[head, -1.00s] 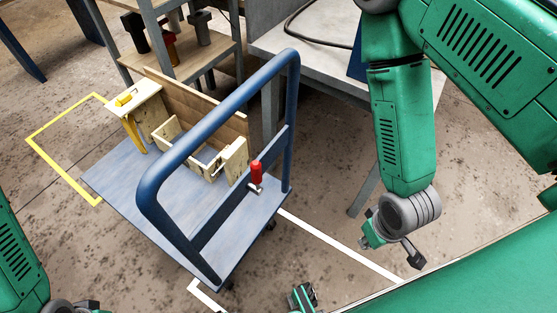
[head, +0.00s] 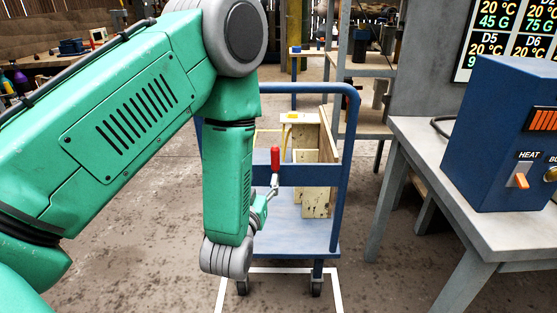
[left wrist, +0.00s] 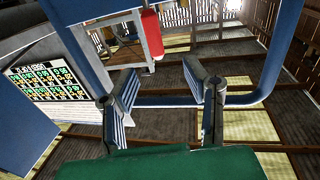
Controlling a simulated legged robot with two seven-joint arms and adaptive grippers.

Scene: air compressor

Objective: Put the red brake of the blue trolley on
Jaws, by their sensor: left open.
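The blue trolley (head: 320,238) stands ahead in the head view, with its tall tube frame facing me. The red brake (head: 275,157) is an upright red handle on a metal clamp at the frame's blue crossbar. My left gripper (head: 262,206) is beside and just below the brake, partly hidden by my own arm. In the left wrist view, the jaws (left wrist: 165,88) are apart with nothing between them. The red brake (left wrist: 152,32) shows above them in that picture, apart from the fingers. My right gripper is not in view.
Wooden boxes (head: 316,180) sit on the trolley deck. A grey table (head: 410,140) with a blue heater box (head: 505,135) stands at the right. Shelving (head: 365,70) is behind. White floor lines (head: 335,290) surround the trolley's near end.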

